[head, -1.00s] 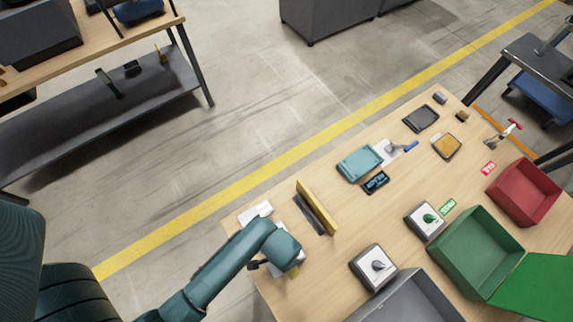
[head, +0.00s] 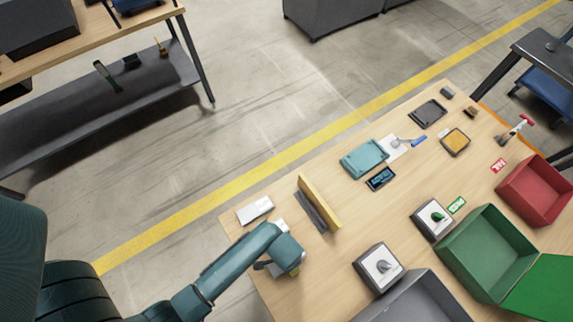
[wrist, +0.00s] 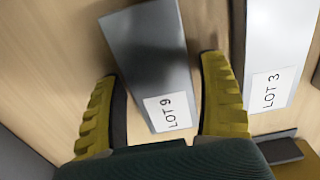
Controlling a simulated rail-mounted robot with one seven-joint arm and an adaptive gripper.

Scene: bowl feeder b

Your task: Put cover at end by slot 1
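A grey flat piece with a white "LOT 9" label (wrist: 150,55) lies between the fingers of my gripper (wrist: 160,110) in the wrist view, a little askew. Bare gaps show on both sides of it, so my gripper is open around it. A paler flat piece labelled "LOT 3" (wrist: 278,50) lies to its right. In the head view my gripper (head: 283,268) is low over the table's near left end, and a pale flat piece (head: 255,210) lies beyond it. I cannot tell which piece is the cover. No slot number is readable.
A yellow and grey upright piece (head: 318,205) stands just right of my gripper. Switch boxes (head: 378,265), a grey bin (head: 410,300), a green bin (head: 487,250) and a red bin (head: 535,190) are further right. A teal case (head: 363,158) lies at the back.

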